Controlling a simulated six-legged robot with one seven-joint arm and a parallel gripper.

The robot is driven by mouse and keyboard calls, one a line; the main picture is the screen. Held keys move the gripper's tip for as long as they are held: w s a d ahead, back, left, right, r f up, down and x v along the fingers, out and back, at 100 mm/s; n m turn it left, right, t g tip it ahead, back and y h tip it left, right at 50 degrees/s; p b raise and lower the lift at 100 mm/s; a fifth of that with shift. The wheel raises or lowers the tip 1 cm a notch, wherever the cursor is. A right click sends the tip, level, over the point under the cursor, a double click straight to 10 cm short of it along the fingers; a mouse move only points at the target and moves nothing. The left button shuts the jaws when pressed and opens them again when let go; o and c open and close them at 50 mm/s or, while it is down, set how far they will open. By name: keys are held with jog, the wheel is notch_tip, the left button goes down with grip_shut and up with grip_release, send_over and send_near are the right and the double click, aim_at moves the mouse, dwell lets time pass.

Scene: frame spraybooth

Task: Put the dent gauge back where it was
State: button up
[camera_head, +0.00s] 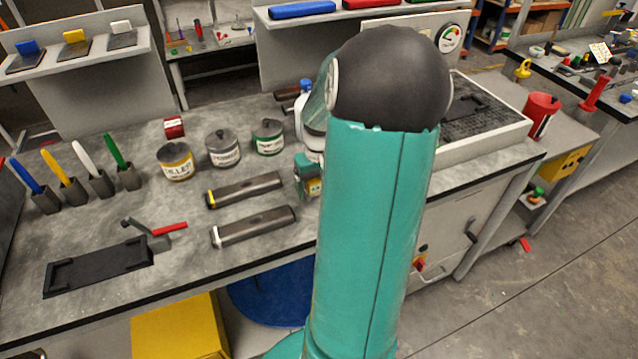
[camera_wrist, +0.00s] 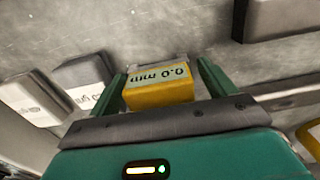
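The dent gauge (camera_wrist: 158,92), a small yellow and grey block with a "0.0 mm" display, is between the two green fingers of my gripper (camera_wrist: 165,80) in the wrist view. The left finger looks close against it. A narrow gap seems to show on the right, so I cannot tell whether the fingers grip it. In the head view my gripper (camera_head: 306,172) is over the bench just left of my arm, with a yellow patch of the gauge (camera_head: 315,187) showing. My arm hides part of this area, and contact between gauge and bench is unclear.
The grey workbench (camera_head: 120,215) holds two dark bars (camera_head: 245,190), labelled cans (camera_head: 222,150), colored markers in holders (camera_head: 83,170), a red-handled tool (camera_head: 155,232) and a black tray (camera_head: 100,268). A white-framed grate (camera_head: 490,125) is at right.

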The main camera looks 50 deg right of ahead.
jog(key=shift+o, duration=0.2)
jog(key=shift+r, duration=0.1)
notch_tip(320, 180, up, 12)
jog(key=w+a+r+n+t+h, duration=0.1)
jog(key=w+a+r, duration=0.15)
jog(key=a, duration=0.65)
jog(key=w+a+r+n+t+h, duration=0.1)
jog(key=a+r+n, duration=0.15)
jog(key=a, duration=0.65)
jog(key=s+a+r+n+t+y, duration=0.1)
jog(key=s+a, duration=0.2)
jog(key=a, duration=0.6)
jog(key=s+a+n+t+y, duration=0.1)
jog(key=s+a+t, duration=0.1)
jog(key=a, duration=0.7)
jog(key=shift+s+r+n+t, duration=0.3)
jog(key=shift+s+r+n, duration=0.05)
jog(key=shift+s, duration=0.35)
jog(key=shift+d, duration=0.15)
